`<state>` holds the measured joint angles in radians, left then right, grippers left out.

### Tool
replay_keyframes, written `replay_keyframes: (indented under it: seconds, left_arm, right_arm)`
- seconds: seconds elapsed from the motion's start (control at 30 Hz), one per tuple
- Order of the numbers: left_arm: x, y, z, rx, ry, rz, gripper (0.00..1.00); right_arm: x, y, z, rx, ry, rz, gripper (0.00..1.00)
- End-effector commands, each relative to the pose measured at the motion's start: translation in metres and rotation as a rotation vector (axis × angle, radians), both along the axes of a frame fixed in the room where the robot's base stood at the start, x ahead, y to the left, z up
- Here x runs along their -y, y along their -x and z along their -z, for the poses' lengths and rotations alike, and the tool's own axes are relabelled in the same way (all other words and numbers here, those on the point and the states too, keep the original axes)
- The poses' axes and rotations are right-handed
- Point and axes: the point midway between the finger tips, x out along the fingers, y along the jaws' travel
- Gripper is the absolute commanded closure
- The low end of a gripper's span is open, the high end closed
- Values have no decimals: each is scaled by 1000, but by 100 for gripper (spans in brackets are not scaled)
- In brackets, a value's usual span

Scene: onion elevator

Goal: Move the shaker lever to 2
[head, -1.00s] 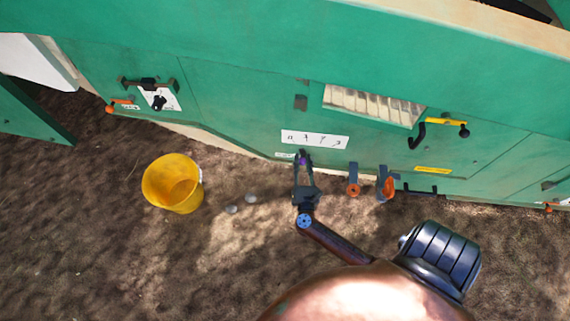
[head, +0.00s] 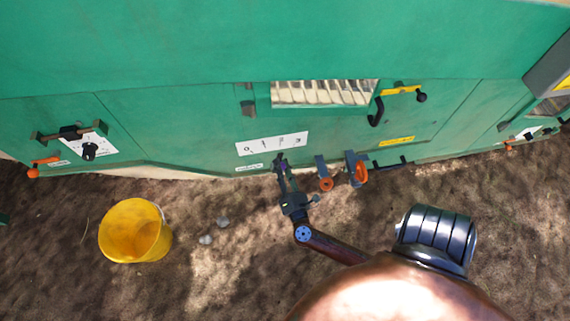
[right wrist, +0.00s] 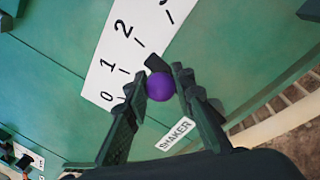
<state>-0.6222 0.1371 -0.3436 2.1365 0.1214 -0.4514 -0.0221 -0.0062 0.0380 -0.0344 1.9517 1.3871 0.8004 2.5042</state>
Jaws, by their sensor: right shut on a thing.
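The shaker lever ends in a purple ball knob (right wrist: 160,86), just below a white scale (right wrist: 112,65) marked 0 to 3. A SHAKER label (right wrist: 175,134) is beside it. My right gripper (right wrist: 154,85) is shut on the knob, with a dark finger on each side of it. In the head view my right gripper (head: 281,164) is at the lower edge of the green machine, under the scale (head: 272,144), roughly below the 2. The exact mark the lever lines up with is hard to tell. My left gripper is not in view.
Two orange-fitted handles (head: 326,185) (head: 360,173) stand close right of my right gripper. A black crank (head: 376,111) is farther right. A yellow bucket (head: 135,231) and pale round objects (head: 205,239) lie on the bare ground at left.

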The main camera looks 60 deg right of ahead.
Motion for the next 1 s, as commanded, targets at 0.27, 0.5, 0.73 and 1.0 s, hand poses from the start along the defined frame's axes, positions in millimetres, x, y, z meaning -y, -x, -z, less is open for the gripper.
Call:
replay_keyframes:
  seconds: [0.27,0.5,0.73,1.0]
  left_arm:
    - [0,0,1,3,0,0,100]
    - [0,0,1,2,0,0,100]
    - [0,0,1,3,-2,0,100]
    - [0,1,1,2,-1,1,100]
  right_arm:
    - [-3,-2,2,4,-10,-7,100]
    - [-3,-1,1,4,-10,-6,69]
    - [-1,0,1,5,-7,-4,59]
    - [-5,5,2,3,-8,-4,59]
